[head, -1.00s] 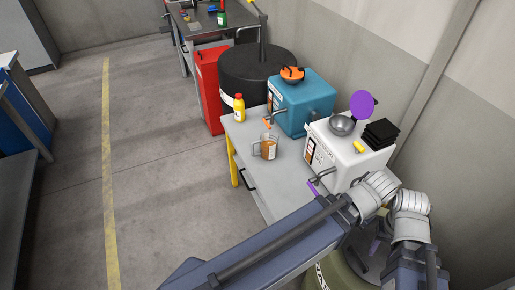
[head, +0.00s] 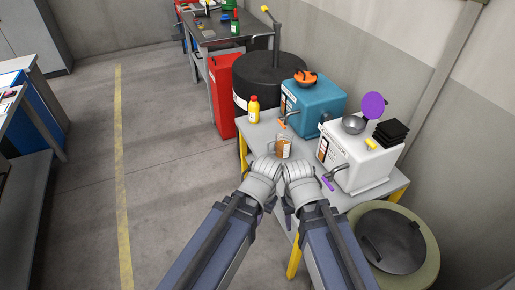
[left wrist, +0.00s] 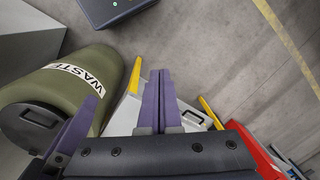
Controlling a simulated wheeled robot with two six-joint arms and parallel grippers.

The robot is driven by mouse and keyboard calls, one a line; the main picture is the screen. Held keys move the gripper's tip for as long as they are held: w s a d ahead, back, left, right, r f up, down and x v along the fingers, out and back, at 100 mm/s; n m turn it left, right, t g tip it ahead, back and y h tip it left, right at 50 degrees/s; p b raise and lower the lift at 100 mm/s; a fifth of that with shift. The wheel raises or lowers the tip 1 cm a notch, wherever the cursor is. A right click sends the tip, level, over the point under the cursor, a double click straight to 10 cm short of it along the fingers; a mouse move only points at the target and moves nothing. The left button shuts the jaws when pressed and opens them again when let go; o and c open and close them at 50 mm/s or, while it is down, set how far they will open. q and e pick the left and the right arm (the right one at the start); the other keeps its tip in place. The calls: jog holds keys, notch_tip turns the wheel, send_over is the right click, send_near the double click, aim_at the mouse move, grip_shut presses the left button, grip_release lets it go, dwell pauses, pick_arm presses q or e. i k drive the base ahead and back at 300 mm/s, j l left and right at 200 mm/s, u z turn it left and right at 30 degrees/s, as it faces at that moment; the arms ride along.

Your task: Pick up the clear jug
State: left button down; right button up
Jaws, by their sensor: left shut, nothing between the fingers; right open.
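The clear jug (head: 283,148) holds an amber-brown liquid and stands upright on the grey table (head: 262,134). Its lower part is close behind my two wrists in the head view, and it does not show in the left wrist view. My left gripper (left wrist: 161,74) shows in the left wrist view, shut with its purple fingers together and nothing between them. It is hidden by my wrist in the head view.
A yellow bottle (head: 253,110) stands at the table's far left corner. A blue box (head: 319,104) and a white box (head: 360,158) with taps line the wall side. A waste drum (head: 424,235) stands right.

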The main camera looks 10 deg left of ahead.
aim_at(283, 139)
jog(key=i+j+z, duration=0.1)
jog(key=z, duration=0.55)
jog(key=i+j+z, duration=0.2)
jog(key=j, duration=0.15)
jog(key=j+z, duration=0.2)
jog(key=j, duration=0.15)
jog(key=i+j+z, duration=0.2)
jog(key=j, duration=0.15)
jog(key=i+j, duration=0.1)
jog(key=j, duration=0.6)
jog(key=i+j+z, duration=0.1)
jog(key=j, duration=1.3)
jog(key=i+z, duration=0.05)
jog(key=i, duration=0.05)
